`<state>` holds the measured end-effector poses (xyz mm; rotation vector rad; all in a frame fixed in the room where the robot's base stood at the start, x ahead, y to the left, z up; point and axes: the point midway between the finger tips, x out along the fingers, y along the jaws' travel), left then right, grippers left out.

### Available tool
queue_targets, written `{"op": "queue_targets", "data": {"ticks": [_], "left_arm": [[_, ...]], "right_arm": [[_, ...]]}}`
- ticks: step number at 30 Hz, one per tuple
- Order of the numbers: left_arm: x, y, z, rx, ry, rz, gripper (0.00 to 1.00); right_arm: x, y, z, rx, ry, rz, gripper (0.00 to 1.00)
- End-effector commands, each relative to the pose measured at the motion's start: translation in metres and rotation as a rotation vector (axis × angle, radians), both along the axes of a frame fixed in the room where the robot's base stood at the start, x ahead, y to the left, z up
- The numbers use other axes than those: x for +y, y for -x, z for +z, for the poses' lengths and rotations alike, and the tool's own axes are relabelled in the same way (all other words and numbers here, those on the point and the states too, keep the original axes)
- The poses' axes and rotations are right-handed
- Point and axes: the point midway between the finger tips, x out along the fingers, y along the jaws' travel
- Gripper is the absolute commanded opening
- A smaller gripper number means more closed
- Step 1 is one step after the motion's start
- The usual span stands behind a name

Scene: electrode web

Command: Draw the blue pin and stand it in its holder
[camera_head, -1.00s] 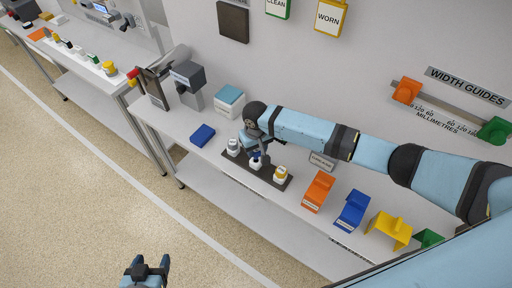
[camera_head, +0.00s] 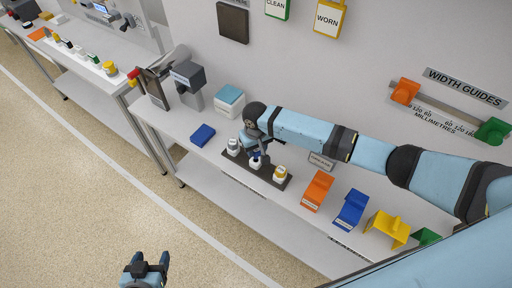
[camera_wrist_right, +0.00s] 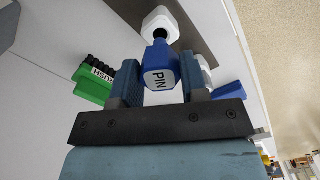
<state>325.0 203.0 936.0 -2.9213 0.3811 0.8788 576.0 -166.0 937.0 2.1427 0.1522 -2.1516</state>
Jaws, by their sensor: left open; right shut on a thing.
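The blue pin (camera_wrist_right: 160,72), marked PIN, is between the fingers of my right gripper (camera_wrist_right: 158,88) in the right wrist view, and the jaws are shut on it. Its narrow end points at the dark opening of a white holder (camera_wrist_right: 160,20); I cannot tell whether the tip is inside. In the head view my right gripper (camera_head: 257,153) is over the middle white holder (camera_head: 256,165) on a dark strip (camera_head: 270,176), and the pin is mostly hidden. My left gripper (camera_head: 147,264) is open and empty above the floor at the bottom.
A white-and-grey piece (camera_head: 233,146) and a yellow-banded one (camera_head: 280,173) flank the middle holder closely. A blue block (camera_head: 202,135) lies left. Orange (camera_head: 317,190), blue (camera_head: 350,209) and yellow (camera_head: 388,229) stands line the bench right. A green brush-like block (camera_wrist_right: 92,85) shows beside the gripper.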

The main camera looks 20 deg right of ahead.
Motion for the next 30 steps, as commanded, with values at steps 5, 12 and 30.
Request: {"op": "queue_targets", "data": {"ticks": [5,12,30], "left_arm": [[0.0,0.003,-0.001,0.005,0.0,0.0,0.65],[0.0,0.003,-0.002,0.005,0.0,0.0,0.65],[0.0,-0.005,-0.003,-0.009,0.0,0.0,0.65]], "right_arm": [[0.0,0.0,0.0,0.0,-0.001,-0.001,0.0],[0.0,0.0,-0.003,0.001,-0.001,0.0,0.0],[0.001,0.0,-0.018,0.001,-0.001,0.0,0.0]]}}
